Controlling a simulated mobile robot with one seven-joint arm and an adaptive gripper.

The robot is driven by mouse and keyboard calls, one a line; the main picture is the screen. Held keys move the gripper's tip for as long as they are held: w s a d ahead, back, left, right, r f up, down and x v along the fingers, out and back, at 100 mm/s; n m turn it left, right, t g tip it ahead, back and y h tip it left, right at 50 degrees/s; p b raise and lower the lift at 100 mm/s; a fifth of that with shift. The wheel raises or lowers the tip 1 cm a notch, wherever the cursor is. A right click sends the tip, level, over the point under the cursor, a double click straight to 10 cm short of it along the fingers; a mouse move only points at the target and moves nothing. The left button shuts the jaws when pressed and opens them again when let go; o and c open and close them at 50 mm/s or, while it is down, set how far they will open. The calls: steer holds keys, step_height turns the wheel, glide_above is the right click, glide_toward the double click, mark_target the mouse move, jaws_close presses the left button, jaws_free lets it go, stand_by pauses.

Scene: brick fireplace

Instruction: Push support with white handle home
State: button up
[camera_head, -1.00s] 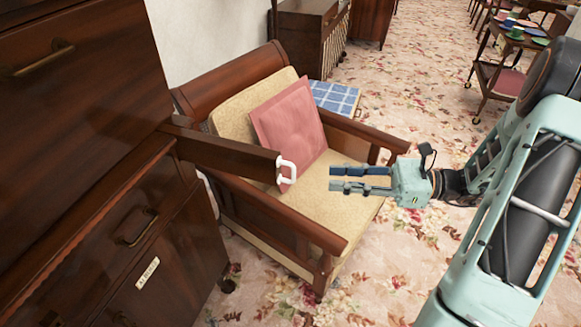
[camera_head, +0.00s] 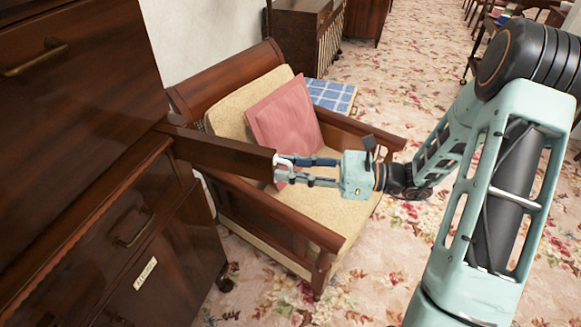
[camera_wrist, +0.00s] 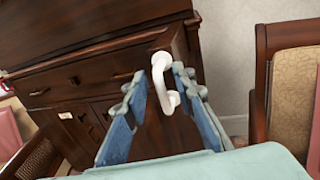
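The support (camera_head: 225,157) is a dark brown wooden bar that sticks out from the tall wooden cabinet, over the armchair. Its white handle (camera_head: 281,167) is on the free end, partly hidden by my fingers in the head view. My gripper (camera_head: 281,169) is at this end, pointing left. In the wrist view, the white handle (camera_wrist: 168,90) is a curved loop between the two spread fingertips of my gripper (camera_wrist: 160,80). The fingers are open, one on each side of the handle. Whether either finger touches it, I cannot tell.
An armchair (camera_head: 320,205) with a pink cushion (camera_head: 284,120) stands below the support and my gripper. The cabinet (camera_head: 75,90) has drawers with brass handles. A blue-checked surface (camera_head: 330,95) is behind the chair.

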mark_target(200, 145)
jaws_close()
steer(key=shift+r, duration=0.1)
stand_by(0.3)
steer(key=w+a, duration=0.2)
steer(key=a, duration=0.5)
steer(key=w+a, duration=0.3)
steer(key=a, duration=0.4)
steer(key=w+a, duration=0.3)
steer(key=a, duration=0.4)
steer(key=shift+a+r, duration=0.15)
steer(key=shift+a, duration=0.15)
jaws_free()
steer(key=shift+d, duration=0.1)
